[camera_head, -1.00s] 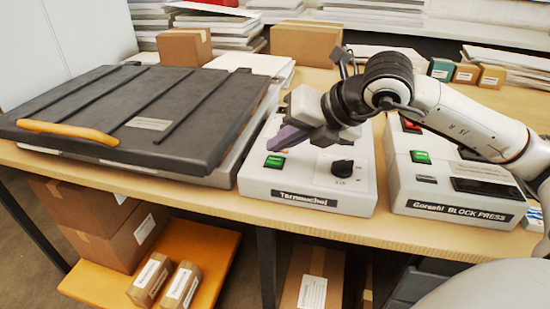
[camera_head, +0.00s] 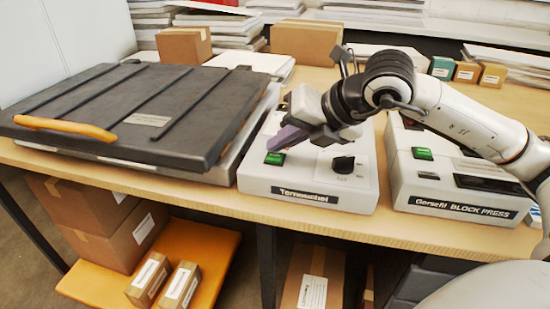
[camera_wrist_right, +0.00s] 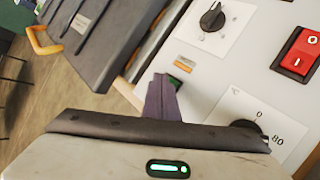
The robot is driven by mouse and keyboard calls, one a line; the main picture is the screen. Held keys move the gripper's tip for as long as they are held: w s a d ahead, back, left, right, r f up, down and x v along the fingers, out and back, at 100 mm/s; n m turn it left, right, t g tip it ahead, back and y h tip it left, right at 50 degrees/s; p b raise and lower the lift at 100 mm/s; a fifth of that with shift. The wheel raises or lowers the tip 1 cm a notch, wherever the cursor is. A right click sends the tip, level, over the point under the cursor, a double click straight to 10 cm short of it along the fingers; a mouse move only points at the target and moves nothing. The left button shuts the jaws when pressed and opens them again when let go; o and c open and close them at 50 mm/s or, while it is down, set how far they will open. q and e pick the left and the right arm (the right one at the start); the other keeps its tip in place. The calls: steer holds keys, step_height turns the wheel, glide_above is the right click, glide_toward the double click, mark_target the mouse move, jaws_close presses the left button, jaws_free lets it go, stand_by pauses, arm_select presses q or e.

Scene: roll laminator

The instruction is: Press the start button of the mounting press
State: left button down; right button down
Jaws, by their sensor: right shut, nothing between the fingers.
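The mounting press appears as a wide, flat unit with a closed dark lid (camera_head: 140,110) and an orange handle (camera_head: 65,128). To its right stands a white control box (camera_head: 255,180) with a dark name label and a black knob (camera_head: 343,164). A green button (camera_head: 275,159) sits at the box's front left; its edge also shows in the right wrist view (camera_wrist_right: 177,83). My right gripper (camera_head: 274,147) is shut and empty, its purple fingertips (camera_wrist_right: 162,80) at the green button, partly covering it. I cannot tell whether they touch it. My left gripper is out of view.
A second white box labelled "BLOCK PRESS" (camera_head: 402,190) stands to the right, with its own green button (camera_head: 422,153). A red rocker switch (camera_wrist_right: 299,53) and another knob (camera_wrist_right: 212,18) show in the wrist view. Cardboard boxes (camera_head: 305,43) stand behind.

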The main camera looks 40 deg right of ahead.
mark_target(280, 158)
steer(key=shift+f+b, duration=0.45)
steer(key=shift+b, duration=0.1)
stand_by(0.8)
steer(key=shift+r, duration=0.1)
steer(key=shift+r+p, duration=0.55)
steer(key=shift+r, duration=0.2)
steer(key=shift+r, duration=0.1)
step_height(280, 158, up, 5)
steer(key=p, duration=0.4)
stand_by(0.7)
